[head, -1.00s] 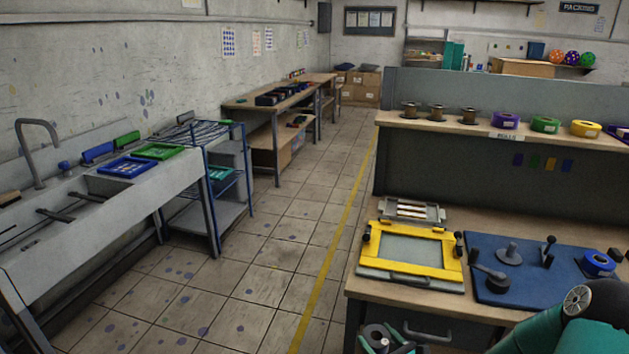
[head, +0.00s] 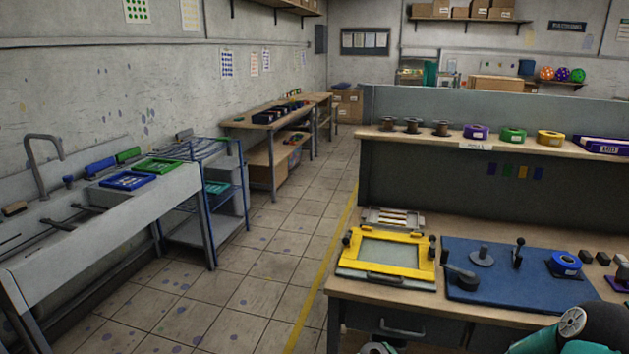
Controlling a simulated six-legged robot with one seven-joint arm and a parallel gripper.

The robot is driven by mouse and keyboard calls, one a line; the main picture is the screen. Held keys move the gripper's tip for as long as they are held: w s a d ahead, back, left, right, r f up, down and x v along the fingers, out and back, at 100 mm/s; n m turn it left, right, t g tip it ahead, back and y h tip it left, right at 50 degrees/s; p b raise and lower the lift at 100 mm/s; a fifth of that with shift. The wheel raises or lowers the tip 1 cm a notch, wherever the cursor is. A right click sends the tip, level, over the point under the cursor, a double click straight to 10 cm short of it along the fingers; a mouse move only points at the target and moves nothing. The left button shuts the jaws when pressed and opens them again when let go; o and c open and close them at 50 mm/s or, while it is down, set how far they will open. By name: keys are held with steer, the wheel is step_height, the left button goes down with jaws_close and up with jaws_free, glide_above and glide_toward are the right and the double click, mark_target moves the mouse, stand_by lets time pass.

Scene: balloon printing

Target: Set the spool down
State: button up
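I cannot tell which spool the task means.
The workbench (head: 345,292) carries a yellow screen frame (head: 388,279) and a blue board (head: 500,288) with a black handled fixture (head: 518,253). A purple tray (head: 603,145) lies on the shelf's right end. Tiled floor is clear left of the bench, towards the sink (head: 90,225).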

step_height(320, 180, down, 6)
steer(key=w+m+t+h, duration=0.1)
steer(key=w+m+h, duration=0.1)
steer(key=m+h, duration=0.3)
steer(key=h, duration=0.2)
steer(key=shift+t+h, duration=0.3)
steer(key=shift+w+a, duration=0.1)
steer(key=shift+a, duration=0.15)
